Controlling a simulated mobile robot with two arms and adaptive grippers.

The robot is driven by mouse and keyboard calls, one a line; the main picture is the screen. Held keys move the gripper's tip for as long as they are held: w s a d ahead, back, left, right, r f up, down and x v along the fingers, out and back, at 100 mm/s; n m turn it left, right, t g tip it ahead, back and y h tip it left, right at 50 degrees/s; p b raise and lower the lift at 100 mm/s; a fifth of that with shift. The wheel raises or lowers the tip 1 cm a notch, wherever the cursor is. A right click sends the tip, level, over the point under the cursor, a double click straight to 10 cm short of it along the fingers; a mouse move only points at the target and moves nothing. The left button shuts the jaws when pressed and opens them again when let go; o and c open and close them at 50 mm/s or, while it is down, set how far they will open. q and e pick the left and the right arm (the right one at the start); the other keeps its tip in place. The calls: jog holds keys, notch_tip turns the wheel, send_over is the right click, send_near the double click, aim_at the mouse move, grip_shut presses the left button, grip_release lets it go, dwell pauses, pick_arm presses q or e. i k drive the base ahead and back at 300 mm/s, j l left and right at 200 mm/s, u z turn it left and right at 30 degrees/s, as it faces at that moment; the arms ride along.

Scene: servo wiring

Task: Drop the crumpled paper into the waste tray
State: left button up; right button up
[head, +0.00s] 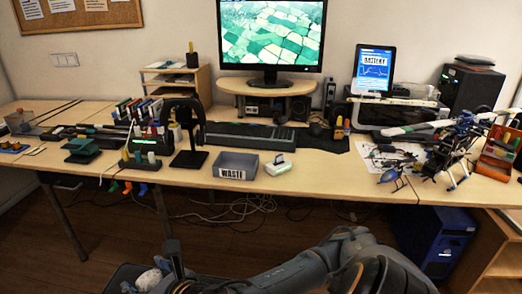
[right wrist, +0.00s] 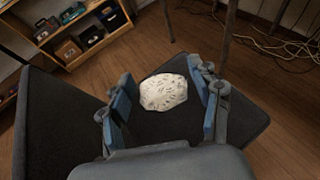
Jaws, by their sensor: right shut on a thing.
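The crumpled paper (right wrist: 163,92) is a white ball with dark marks, between the two fingers of my right gripper (right wrist: 165,100) in the right wrist view. My right gripper is shut on it. In the head view the paper (head: 149,280) is low, at the bottom left, beside my right gripper (head: 165,272), below the desk's front edge. The waste tray (head: 226,158) is a grey open box with a "WASTE" label, standing on the desk near the front edge. My left gripper is not in view.
A dark surface (right wrist: 60,130), perhaps a bin or seat, lies under the paper. A keyboard (head: 250,136) lies behind. Cables hang below the desk.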

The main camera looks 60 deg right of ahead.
aim_at(236, 165)
jog(key=j+z, duration=0.1)
jog(key=z, duration=0.3)
jog(key=k+z, duration=0.1)
jog(key=z, duration=0.3)
jog(key=j+z, duration=0.1)
jog(key=z, duration=0.3)
jog(key=k+z, duration=0.1)
jog(key=z, duration=0.25)
